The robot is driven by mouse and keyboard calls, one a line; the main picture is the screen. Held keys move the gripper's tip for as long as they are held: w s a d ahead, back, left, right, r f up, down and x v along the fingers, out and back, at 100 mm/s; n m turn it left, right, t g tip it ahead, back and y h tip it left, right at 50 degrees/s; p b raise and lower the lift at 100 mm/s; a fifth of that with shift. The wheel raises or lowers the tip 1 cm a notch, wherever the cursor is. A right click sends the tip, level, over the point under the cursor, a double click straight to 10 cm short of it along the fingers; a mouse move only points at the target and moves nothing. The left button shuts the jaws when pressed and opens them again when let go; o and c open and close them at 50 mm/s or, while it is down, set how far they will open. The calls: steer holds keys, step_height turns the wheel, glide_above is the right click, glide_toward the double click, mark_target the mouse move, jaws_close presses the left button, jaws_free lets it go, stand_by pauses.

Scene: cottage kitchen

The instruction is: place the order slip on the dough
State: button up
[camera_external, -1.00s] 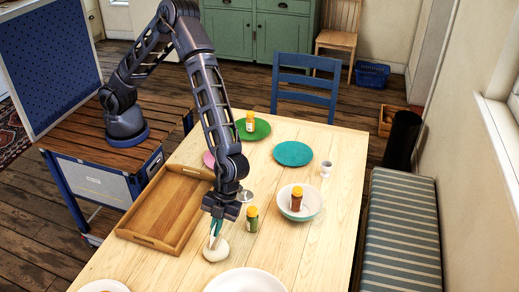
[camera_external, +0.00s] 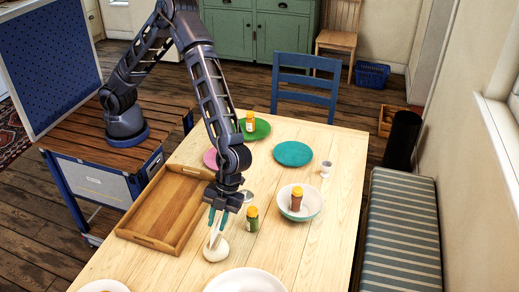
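The dough (camera_external: 217,252) is a pale round lump on the wooden table, near its front. A small whitish piece, which looks like the order slip (camera_external: 214,238), is at the top of the dough, below my fingers. It seems tilted and to touch the dough, but it is too small to be sure. My gripper (camera_external: 217,226) points down just above the dough. Its two teal fingers are spread apart, one on each side of the slip's upper end.
A wooden tray (camera_external: 149,238) lies left of the dough. A green-bodied bottle with a yellow cap (camera_external: 252,219) stands close at right. A bowl (camera_external: 309,210) holding another bottle is farther right. A large white plate (camera_external: 245,283) lies in front.

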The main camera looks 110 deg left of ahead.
steer(key=v, duration=1)
steer(key=s+a+r+n+t+y, duration=0.2)
steer(key=s+a+r+n, duration=0.2)
steer(key=s+a+r, duration=0.5)
steer(key=s+a+r+n+t+y, duration=0.2)
steer(key=s+a+r+n, duration=0.2)
steer(key=s+a+r, duration=0.55)
steer(key=s+a+n+t, duration=0.1)
steer(key=s+a+n, duration=0.3)
steer(key=s+a, duration=0.4)
steer(key=s+a+r+n+t, duration=0.1)
steer(key=s+a+n, duration=0.4)
steer(key=s+a, duration=0.4)
steer(key=s, duration=0.5)
steer(key=shift+r+n+t+y, duration=0.15)
steer(key=shift+n+t+y, duration=0.15)
